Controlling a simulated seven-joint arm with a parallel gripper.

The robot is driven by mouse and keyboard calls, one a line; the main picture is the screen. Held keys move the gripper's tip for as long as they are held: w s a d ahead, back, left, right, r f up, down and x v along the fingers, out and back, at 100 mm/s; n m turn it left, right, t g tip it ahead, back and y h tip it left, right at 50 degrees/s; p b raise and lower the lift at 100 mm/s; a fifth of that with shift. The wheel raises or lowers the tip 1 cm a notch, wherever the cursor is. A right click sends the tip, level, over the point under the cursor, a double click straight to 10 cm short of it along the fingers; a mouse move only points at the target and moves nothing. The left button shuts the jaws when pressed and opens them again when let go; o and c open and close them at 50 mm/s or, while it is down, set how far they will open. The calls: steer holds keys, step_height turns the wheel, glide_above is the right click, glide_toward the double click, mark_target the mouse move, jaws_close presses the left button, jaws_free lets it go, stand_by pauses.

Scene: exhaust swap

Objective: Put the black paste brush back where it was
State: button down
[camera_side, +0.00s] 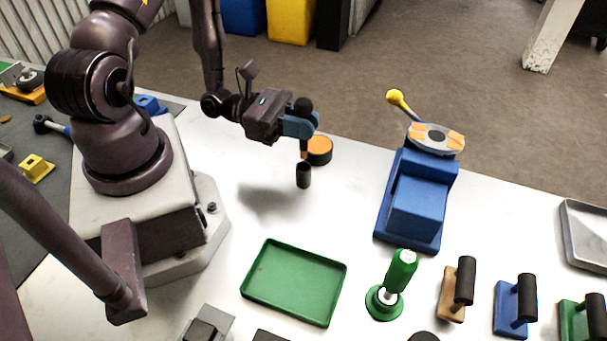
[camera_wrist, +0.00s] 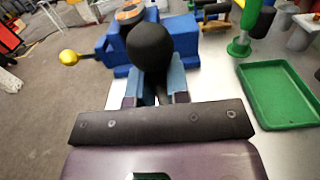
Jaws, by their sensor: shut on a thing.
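My gripper (camera_side: 302,125) is shut on the black paste brush, holding it upright above the white table. The brush's round black knob (camera_side: 303,105) sticks up above the blue fingers, and its black lower end (camera_side: 303,175) hangs below them. In the wrist view the black knob (camera_wrist: 149,47) stands between the blue fingertips (camera_wrist: 156,88) and hides the lower brush. A round dark pot with an orange top (camera_side: 320,150) sits just behind and right of the brush in the side view. I cannot tell from the frames where the brush stood before.
A blue fixture (camera_side: 415,205) with a yellow-knobbed lever (camera_side: 397,98) stands to the right. A green tray (camera_side: 294,282) lies in front, beside a green-handled tool on a round base (camera_side: 400,272). Several black-handled blocks (camera_side: 458,290) line the front right. A grey tray (camera_side: 588,235) is far right.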

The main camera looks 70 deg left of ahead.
mark_target(303, 157)
steer(key=shift+f, duration=3.7)
steer(key=c, duration=1.1)
jaws_free()
steer(key=shift+f, duration=0.15)
